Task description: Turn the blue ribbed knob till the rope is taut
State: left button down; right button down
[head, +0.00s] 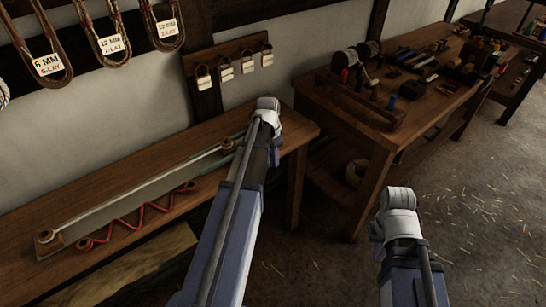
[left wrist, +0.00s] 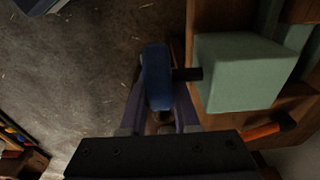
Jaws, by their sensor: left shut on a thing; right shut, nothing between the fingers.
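The blue ribbed knob (left wrist: 157,77) sits between the purple fingers of my left gripper (left wrist: 160,110) in the left wrist view. The gripper is shut on it. A dark shaft joins the knob to a pale green block (left wrist: 240,72). In the head view my left arm hides the knob and its block at the bench's right end. A straight pale rope (head: 140,190) runs along a grey board on the bench; I cannot tell how taut it is. A red cord (head: 140,217) lies in zigzags in front of it. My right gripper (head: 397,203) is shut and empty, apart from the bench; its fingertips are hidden.
The long wooden bench (head: 120,180) stands against the wall. A workbench (head: 350,130) with many tools is at right. Rope coils with tags (head: 48,65) hang at upper left. An orange handle (left wrist: 268,131) lies near the green block.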

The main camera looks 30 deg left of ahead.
aim_at(271, 151)
pick_arm(q)
jog(key=c, duration=0.6)
grip_release()
jog(key=shift+c, duration=0.2)
jog(key=r+p, duration=0.7)
jog(key=p, duration=0.1)
jog(key=shift+s+a+r, duration=0.15)
jog(key=shift+s+r, duration=0.2)
jog(key=shift+r, duration=0.05)
